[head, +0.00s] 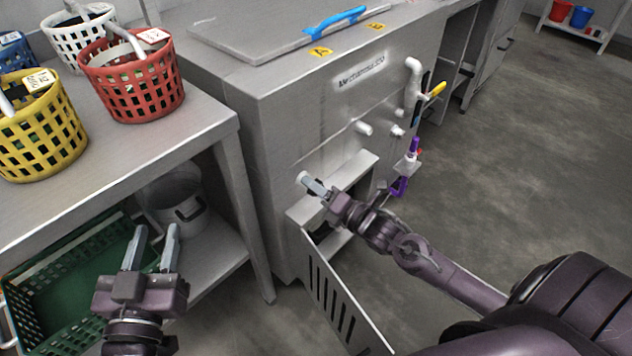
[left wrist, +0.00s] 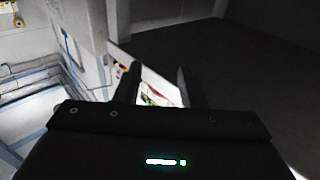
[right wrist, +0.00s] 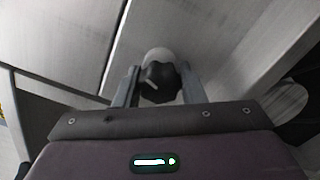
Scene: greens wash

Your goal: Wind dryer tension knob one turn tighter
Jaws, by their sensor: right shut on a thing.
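The dryer (head: 270,120) is a grey metal cabinet in the middle of the head view. Its tension knob (right wrist: 160,82) is black and lobed with a pale pointer line, on a light round base, in the right wrist view. My right gripper (right wrist: 158,88) is shut on the knob, one finger on each side. In the head view my right gripper (head: 312,184) is at the dryer's front, and the black knob is hidden there. My left gripper (head: 152,236) is open and empty, in front of the left bench and away from the dryer.
A slotted metal panel (head: 345,300) stands out below the dryer's front, beneath my right arm. Yellow (head: 42,135) and red (head: 130,88) baskets stand on the left bench. A green crate (head: 75,262) and a grey bucket (head: 178,205) sit under it. The floor at right is clear.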

